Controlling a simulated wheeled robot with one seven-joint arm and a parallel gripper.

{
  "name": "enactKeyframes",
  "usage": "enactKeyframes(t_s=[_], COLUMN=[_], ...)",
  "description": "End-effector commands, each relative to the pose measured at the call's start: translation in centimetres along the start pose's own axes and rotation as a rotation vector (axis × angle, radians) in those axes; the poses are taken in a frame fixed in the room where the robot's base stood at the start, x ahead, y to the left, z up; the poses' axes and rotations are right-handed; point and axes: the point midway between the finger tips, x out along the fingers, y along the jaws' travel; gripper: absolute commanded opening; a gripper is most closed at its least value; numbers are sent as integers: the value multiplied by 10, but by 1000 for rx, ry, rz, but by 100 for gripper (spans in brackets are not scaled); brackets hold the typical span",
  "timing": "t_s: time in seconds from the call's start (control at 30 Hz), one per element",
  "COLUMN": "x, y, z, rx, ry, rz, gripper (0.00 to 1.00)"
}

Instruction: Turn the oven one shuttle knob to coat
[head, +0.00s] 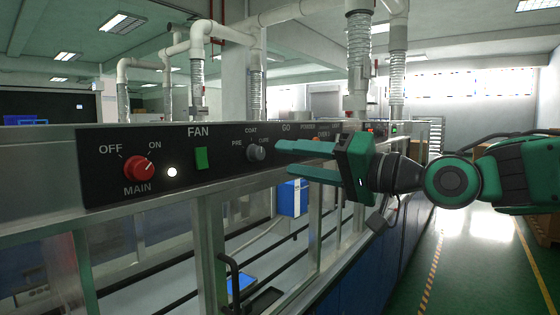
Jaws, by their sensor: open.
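A small grey knob (256,152) sits on the dark control panel (100,170), with PRE at its left, COAT above it and CURE at its right. The way its pointer faces is too small to tell. My gripper (284,160) is open and empty, just right of this knob in the picture, fingers pointing left toward it. One finger is above the other, with a clear gap between them. I see no contact with the knob. Part of the panel further right, near a small OVEN lettering, is hidden by my gripper.
A red MAIN knob (138,168), a lit white lamp (172,172) and a green FAN switch (201,158) are left of the grey knob. Glass panes and metal frames lie below the panel. A dark handle (233,278) juts out below. Green floor is open at right.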

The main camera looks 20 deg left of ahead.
Motion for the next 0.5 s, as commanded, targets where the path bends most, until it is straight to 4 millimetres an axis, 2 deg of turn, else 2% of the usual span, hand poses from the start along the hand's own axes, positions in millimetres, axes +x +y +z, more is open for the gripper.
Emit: enactKeyframes(t_s=[0.03, 0.2, 0.5], x=[-10, -32, -41], y=[0, 1, 0], z=[-1, -1, 0], rx=[0, 0, 0], ry=[3, 3, 1], rz=[1, 1, -1], gripper=[42, 42, 42])
